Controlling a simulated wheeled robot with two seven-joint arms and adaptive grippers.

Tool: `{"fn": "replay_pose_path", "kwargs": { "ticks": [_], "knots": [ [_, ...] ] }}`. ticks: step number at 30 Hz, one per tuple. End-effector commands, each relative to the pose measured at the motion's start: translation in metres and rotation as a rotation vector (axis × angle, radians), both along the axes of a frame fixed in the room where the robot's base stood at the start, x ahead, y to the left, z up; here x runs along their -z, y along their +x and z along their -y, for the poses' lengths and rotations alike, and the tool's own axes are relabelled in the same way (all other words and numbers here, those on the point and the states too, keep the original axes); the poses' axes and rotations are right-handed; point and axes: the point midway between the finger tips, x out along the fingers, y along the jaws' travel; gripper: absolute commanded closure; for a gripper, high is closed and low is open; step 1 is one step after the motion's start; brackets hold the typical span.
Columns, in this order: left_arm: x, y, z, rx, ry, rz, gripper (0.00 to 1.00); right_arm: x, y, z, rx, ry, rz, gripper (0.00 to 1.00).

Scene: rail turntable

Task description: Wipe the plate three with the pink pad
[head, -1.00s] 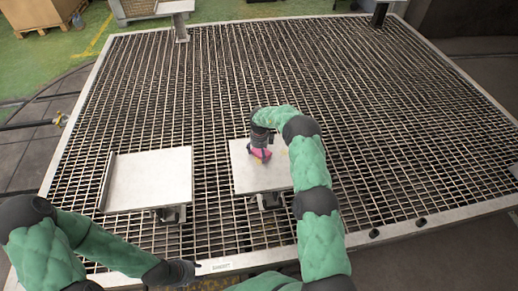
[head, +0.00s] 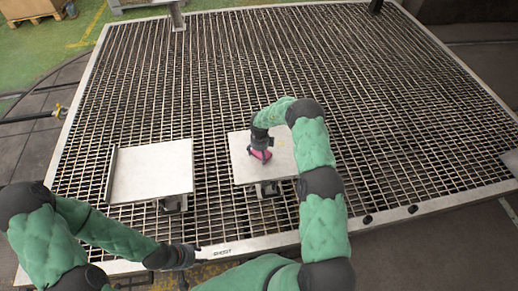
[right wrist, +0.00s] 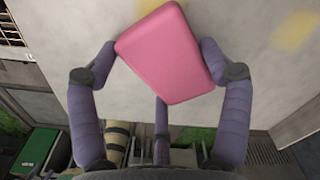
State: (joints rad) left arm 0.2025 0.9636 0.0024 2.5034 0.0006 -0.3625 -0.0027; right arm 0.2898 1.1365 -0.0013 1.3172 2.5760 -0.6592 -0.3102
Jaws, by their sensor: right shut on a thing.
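Two pale square plates stand on low mounts over the grating in the head view. The right one (head: 284,164) lies under my right gripper; it also fills much of the right wrist view (right wrist: 235,90). No number is readable on either plate. Faint yellow smudges (right wrist: 299,29) show on the plate in the wrist view. My right gripper (head: 261,150) points down, shut on the pink pad (right wrist: 160,50), which is at or close to the plate's surface; contact cannot be told. My left gripper (head: 190,256) is low by the front frame edge, empty-looking; its fingers are too unclear to read.
The left plate (head: 152,172) has a raised lip on its left side. Open metal grating (head: 300,60) surrounds both plates, with a pale frame edge (head: 440,204) in front. Another mount stands at the far left.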

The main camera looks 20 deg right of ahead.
Motion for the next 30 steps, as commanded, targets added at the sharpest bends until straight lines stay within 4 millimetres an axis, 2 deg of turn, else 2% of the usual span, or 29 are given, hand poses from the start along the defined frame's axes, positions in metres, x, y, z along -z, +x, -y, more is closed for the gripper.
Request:
{"fn": "replay_pose_path", "kwargs": {
  "ticks": [5, 17, 30],
  "knots": [
    [-0.001, 0.0, 0.0, 0.0, 0.0, 0.0, 0.6, 0.001, -0.002, 0.001, 0.001, 0.001, 0.0, 0.48],
    [-0.002, 0.0, 0.0, 0.0, 0.0, 0.0, 0.6, 0.005, -0.009, 0.022, -0.001, 0.001, -0.003, 0.48],
    [0.022, 0.0, 0.0, 0.0, 0.0, 0.0, 0.6, 0.008, 0.02, 0.029, -0.001, 0.0, -0.001, 0.47]
  ]
}}
